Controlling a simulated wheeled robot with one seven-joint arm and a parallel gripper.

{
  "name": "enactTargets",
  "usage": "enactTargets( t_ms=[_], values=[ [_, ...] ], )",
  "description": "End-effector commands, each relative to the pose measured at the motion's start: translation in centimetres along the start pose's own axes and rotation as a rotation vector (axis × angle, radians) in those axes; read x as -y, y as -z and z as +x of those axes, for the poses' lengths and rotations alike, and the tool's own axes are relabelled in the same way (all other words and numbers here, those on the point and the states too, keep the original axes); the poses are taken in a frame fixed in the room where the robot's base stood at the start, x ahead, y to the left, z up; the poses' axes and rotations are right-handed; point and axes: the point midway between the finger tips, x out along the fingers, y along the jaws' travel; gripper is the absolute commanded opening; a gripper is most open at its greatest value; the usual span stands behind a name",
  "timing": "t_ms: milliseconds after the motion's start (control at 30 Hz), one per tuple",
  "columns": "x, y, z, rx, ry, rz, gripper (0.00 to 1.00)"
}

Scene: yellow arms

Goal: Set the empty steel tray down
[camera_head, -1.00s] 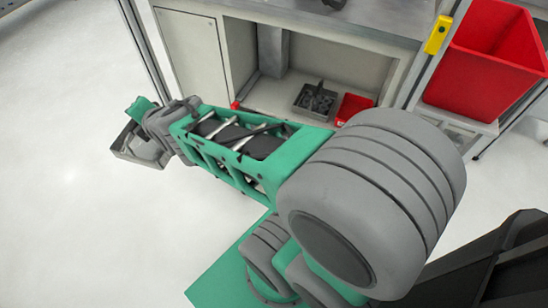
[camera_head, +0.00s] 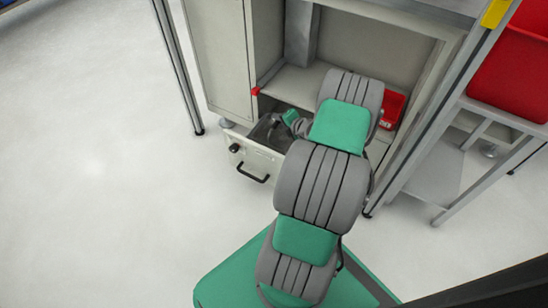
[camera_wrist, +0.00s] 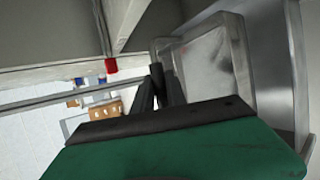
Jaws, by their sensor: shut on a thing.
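My gripper (camera_wrist: 163,92) is shut on the rim of the steel tray (camera_wrist: 203,62) in the wrist view. The tray is empty as far as its visible inner face shows, and it looks steeply tilted in that view. In the head view my gripper (camera_head: 289,119) is at the open drawer (camera_head: 240,148) under the shelf of the grey cabinet. The tray (camera_head: 266,131) shows there as a dark grey shape at the drawer opening, partly behind my gripper and arm. I cannot tell whether it touches the drawer's bottom.
The drawer's black handle (camera_head: 252,176) faces the floor side. A small red bin (camera_head: 392,108) stands on the cabinet shelf (camera_head: 300,88), partly behind my arm. A metal post (camera_head: 178,65) rises left of the cabinet. A large red crate (camera_head: 512,75) is at right. The floor at left is clear.

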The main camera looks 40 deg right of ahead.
Motion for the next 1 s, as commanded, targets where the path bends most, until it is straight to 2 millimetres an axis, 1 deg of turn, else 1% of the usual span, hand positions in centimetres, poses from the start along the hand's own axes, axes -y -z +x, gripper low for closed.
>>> enactTargets(
  t_ms=[33, 133, 300, 467, 600, 667, 933, 967, 1000],
  values=[
    [1.3, -0.2, 0.3, 0.006, 0.000, 0.003, 0.00],
    [3.0, -0.1, 0.9, 0.009, 0.001, 0.005, 0.00],
    [6.2, 0.7, 2.9, 0.008, 0.002, 0.005, 0.00],
    [7.8, 1.1, 4.0, 0.009, 0.001, 0.004, 0.00],
    [9.9, 1.7, 5.2, 0.008, 0.002, 0.004, 0.00],
    [10.3, 1.8, 5.5, 0.008, 0.001, 0.004, 0.00],
    [10.2, 1.7, 5.5, 0.009, 0.002, 0.004, 0.00],
    [10.3, 1.8, 5.5, 0.008, 0.003, 0.004, 0.19],
    [10.3, 1.8, 5.5, 0.008, 0.003, 0.004, 0.22]
  ],
)
